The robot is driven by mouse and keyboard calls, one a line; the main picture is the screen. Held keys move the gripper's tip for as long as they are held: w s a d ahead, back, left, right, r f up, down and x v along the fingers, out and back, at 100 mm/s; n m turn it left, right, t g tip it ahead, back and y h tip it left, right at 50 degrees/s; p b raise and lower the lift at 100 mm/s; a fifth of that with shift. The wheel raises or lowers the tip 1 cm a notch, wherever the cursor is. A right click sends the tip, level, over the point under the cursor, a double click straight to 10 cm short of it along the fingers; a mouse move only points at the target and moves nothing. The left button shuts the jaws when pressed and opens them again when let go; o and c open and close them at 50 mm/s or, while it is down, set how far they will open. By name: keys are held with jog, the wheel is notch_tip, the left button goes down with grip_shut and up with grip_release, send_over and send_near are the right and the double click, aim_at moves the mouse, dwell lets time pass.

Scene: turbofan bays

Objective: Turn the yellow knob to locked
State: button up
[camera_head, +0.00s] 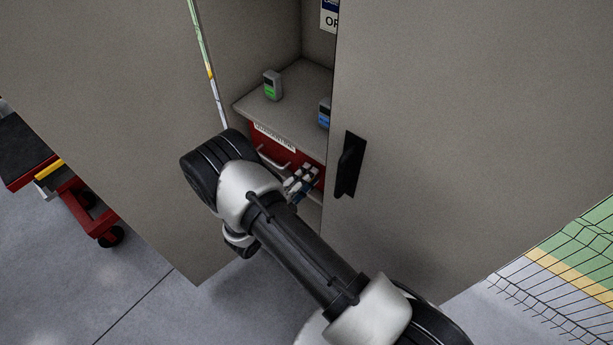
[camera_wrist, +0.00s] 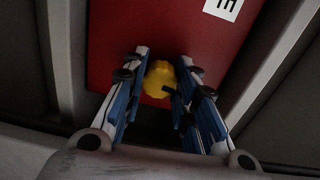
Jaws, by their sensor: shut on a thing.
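The yellow knob (camera_wrist: 158,79) sits on a red panel (camera_wrist: 115,45) in the wrist view, between the fingertips of my gripper (camera_wrist: 161,80). Its edge is lobed. The fingers are shut on it from both sides. In the head view my gripper (camera_head: 302,183) reaches into the cabinet, in front of the red panel (camera_head: 290,158) below a shelf. The knob is hidden there. Any lock marking near the knob cannot be read.
The grey cabinet has a right door (camera_head: 450,130) with a black handle (camera_head: 348,166) and a left door (camera_head: 110,110), close on both sides of my arm. A green-faced device (camera_head: 273,86) and a blue-faced device (camera_head: 324,113) stand on the shelf (camera_head: 290,112). A red cart (camera_head: 75,200) is at left.

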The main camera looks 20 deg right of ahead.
jog(key=shift+n, duration=0.6)
jog(key=shift+c, duration=0.2)
jog(key=shift+o, duration=0.2)
jog(key=shift+c, duration=0.2)
jog(key=o, duration=1.1)
jog(key=shift+a, duration=0.1)
jog(key=v, duration=1.2)
